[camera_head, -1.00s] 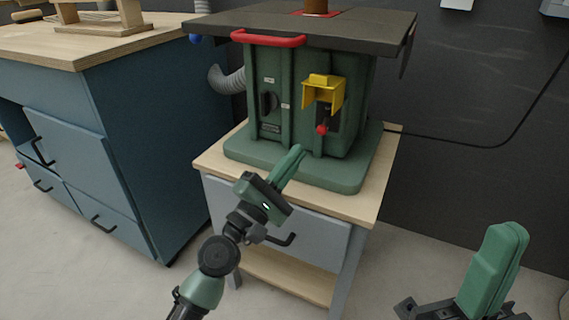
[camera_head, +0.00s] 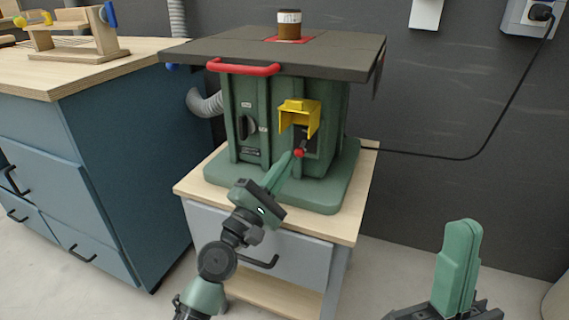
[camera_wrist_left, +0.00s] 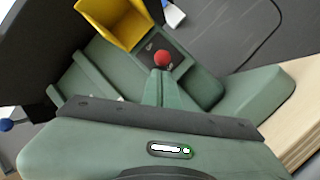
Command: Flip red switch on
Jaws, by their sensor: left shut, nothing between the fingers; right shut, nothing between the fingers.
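The red switch knob (camera_head: 298,153) is a small ball on the front of the green machine (camera_head: 313,166), low on a dark switch plate. A yellow cover (camera_head: 298,108) juts out above it. In the left wrist view, the red knob (camera_wrist_left: 162,58) sits just beyond the fingertips, with the yellow cover (camera_wrist_left: 118,22) at upper left. My left gripper (camera_head: 287,157) is shut and empty, its tips right by the knob; I cannot tell if they touch it. My right gripper (camera_head: 469,225) is shut and empty at lower right, away from the machine.
The machine has a dark overhanging top (camera_head: 285,55) with a red handle (camera_head: 243,68) and stands on a wooden-topped cabinet (camera_head: 190,185). A blue workbench (camera_head: 125,150) stands left. A black cable (camera_head: 430,156) runs to a wall socket (camera_head: 541,14). Floor right of the cabinet is clear.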

